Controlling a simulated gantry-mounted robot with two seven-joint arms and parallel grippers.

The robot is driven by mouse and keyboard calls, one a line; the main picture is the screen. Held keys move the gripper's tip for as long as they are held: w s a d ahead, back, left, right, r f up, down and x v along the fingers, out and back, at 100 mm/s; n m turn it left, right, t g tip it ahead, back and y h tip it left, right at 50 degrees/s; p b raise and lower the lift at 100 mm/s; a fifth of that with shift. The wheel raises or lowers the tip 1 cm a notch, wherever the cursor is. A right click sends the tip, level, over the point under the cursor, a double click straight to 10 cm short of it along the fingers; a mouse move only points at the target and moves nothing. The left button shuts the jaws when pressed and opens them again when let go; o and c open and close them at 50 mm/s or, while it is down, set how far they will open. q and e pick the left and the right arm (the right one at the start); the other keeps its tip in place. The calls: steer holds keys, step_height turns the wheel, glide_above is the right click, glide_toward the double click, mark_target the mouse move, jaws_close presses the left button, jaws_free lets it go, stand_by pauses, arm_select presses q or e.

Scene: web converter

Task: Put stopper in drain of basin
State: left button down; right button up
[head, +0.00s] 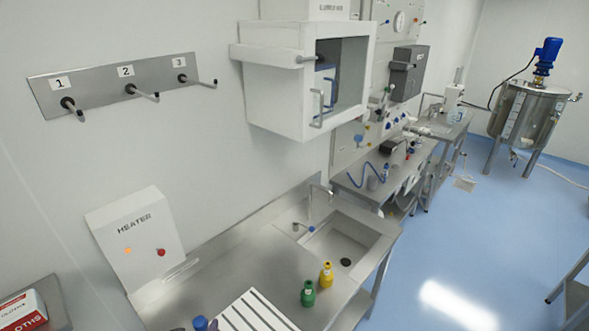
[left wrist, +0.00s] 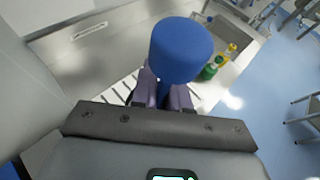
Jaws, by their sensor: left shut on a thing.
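The basin (head: 335,241) is sunk into the steel counter in the head view. My left gripper (left wrist: 163,92) is shut on a blue cylinder (left wrist: 181,48) with a broad flat end, seen in the left wrist view. I cannot tell whether this is the stopper. A blue top (head: 200,323) also shows at the bottom edge of the head view, over the counter and away from the basin. No other stopper is clearly seen. My right gripper is not in view.
A green bottle (head: 308,294) and a yellow bottle (head: 326,275) stand on the counter in front of the basin. A ribbed drainboard (head: 255,312) lies at the front. A heater box (head: 135,238) is at left; an open cabinet (head: 303,80) hangs above.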

arm_select(q)
steer(key=shift+s+r+p, duration=0.15)
steer(key=shift+r+p, duration=0.2)
steer(key=shift+r, duration=0.1)
steer(key=shift+s+d+r, duration=0.1)
steer(key=shift+s+r, duration=0.05)
steer(key=shift+s, duration=0.2)
steer(key=v, duration=0.3)
steer(key=shift+s+r, duration=0.15)
steer(key=shift+s, duration=0.25)
steer(key=s+f, duration=0.4)
steer(key=f, duration=0.1)
steer(key=shift+s, duration=0.15)
